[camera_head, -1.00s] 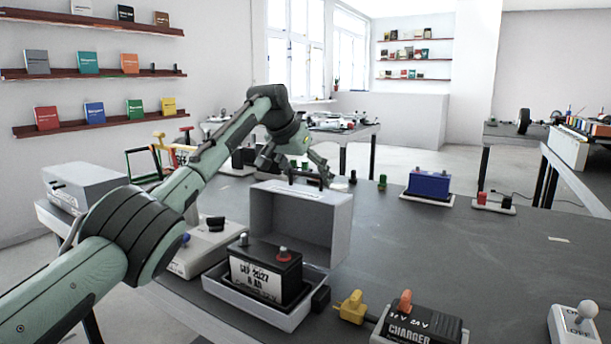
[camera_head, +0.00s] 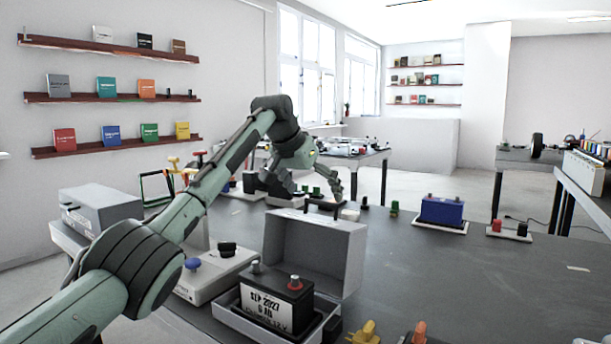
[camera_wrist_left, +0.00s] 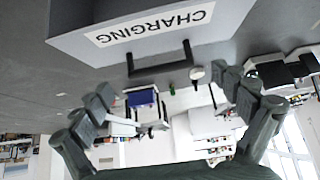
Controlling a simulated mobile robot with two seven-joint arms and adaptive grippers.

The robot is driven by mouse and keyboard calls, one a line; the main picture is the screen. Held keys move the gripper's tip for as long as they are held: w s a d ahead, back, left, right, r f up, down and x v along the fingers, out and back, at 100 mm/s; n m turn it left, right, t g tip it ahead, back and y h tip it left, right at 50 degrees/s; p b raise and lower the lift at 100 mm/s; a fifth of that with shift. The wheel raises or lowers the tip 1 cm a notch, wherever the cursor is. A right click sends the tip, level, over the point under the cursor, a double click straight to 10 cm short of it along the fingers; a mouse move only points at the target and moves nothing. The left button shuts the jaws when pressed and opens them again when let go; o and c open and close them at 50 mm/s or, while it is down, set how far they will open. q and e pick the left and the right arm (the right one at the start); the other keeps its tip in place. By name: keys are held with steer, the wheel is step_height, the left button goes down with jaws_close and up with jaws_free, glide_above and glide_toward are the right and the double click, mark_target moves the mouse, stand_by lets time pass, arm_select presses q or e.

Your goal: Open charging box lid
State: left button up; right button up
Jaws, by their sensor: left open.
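The grey charging box (camera_head: 262,331) stands on the table with its lid (camera_head: 331,256) raised upright at the back. A black battery (camera_head: 277,300) with a red and a grey terminal cap sits inside. In the left wrist view the lid (camera_wrist_left: 235,20) appears upside down, with a "CHARGING" label (camera_wrist_left: 150,25) and a black handle (camera_wrist_left: 160,62) on its outer face. My left gripper (camera_head: 318,190) is just beyond the lid in the head view. It is open and empty; its spread fingers (camera_wrist_left: 163,85) show apart from the handle in the wrist view. My right gripper is out of view.
A grey-white device (camera_head: 205,280) with a blue knob stands left of the box, and a grey case (camera_head: 100,208) farther left. A yellow connector (camera_head: 365,332) and an orange one are in front. A blue battery (camera_head: 441,210) stands behind. The table right of the lid is clear.

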mark_target(320, 203)
arm_select(q)
steer(key=v, duration=0.8)
steer(key=shift+d, duration=0.1)
steer(key=x, duration=1.2)
steer(key=shift+f, duration=0.1)
steer(key=shift+s+r, duration=0.1)
steer(key=shift+r, duration=0.1)
